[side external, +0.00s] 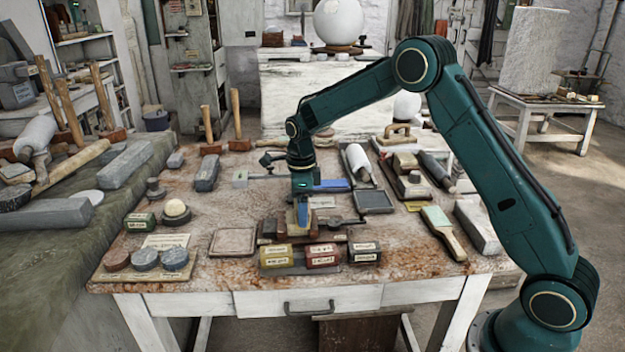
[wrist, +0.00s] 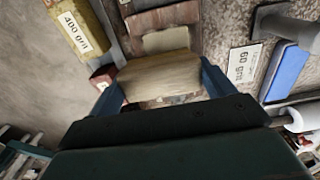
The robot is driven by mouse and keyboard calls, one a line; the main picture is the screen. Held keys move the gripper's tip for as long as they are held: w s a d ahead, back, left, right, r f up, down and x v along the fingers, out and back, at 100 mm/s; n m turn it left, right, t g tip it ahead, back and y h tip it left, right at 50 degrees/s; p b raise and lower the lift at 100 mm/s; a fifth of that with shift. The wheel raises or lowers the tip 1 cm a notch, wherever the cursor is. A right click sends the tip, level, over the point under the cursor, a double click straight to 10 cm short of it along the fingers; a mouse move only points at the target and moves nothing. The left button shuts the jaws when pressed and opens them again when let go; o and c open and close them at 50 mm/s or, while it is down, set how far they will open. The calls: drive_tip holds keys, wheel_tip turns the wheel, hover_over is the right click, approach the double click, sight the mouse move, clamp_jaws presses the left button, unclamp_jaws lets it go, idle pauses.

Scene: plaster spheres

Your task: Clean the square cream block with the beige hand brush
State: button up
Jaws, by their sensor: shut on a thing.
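My gripper (side external: 302,222) is low over the middle of the table. In the wrist view its blue fingers (wrist: 160,95) are shut on a beige wooden-looking body, which I take for the beige hand brush (wrist: 160,75). In the side view the brush (side external: 288,219) shows partly behind the fingers; its underside is hidden. A small cream flat piece (wrist: 166,40) lies just beyond the brush in the wrist view; it may be the square cream block, largely covered. I cannot tell whether the brush touches it.
Yellow (side external: 276,256), red (side external: 322,256) and grey labelled blocks stand close in front of my gripper. A blue block (side external: 331,186) is behind. A pale square slab (side external: 234,242) lies left; a long-handled brush (side external: 443,232) lies right. Bare table shows at the front right.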

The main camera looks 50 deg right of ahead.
drive_tip(key=shift+s+a, duration=0.7)
drive_tip(key=shift+w+d+r, duration=0.7)
drive_tip(key=shift+w+d, duration=0.1)
drive_tip(key=shift+w+a+f, duration=0.15)
drive_tip(key=shift+w+a, duration=0.7)
drive_tip(key=shift+a, duration=0.05)
drive_tip(key=shift+f, duration=0.6)
idle(0.6)
drive_tip(key=shift+w+d+r, duration=0.1)
drive_tip(key=shift+w+d, duration=0.3)
